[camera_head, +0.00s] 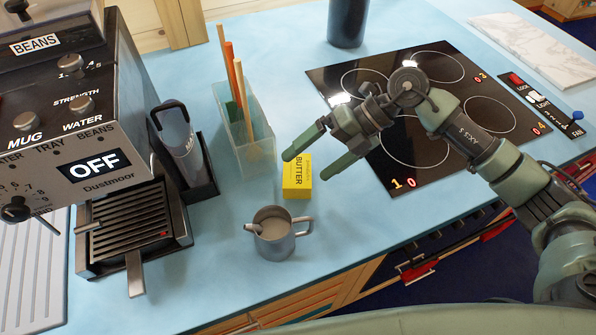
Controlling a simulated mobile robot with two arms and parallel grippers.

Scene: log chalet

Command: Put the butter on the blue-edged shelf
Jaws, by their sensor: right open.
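The butter (297,181) is a small yellow box with dark "BUTTER" lettering. It stands on the light blue counter, behind the metal jug and to the left of the hob. My right gripper (304,165) comes in from the right. Its two green fingers are apart, above or close around the butter's top, with nothing visibly held. I cannot tell whether the fingers touch the box. My left gripper is not in view. No blue-edged shelf can be made out in this view.
A metal jug (273,236) stands just in front of the butter. A clear holder (241,137) with utensils is behind left. The coffee machine (85,100) fills the left. A black hob (430,110) lies right, a dark cylinder (347,22) behind. The counter's front right is clear.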

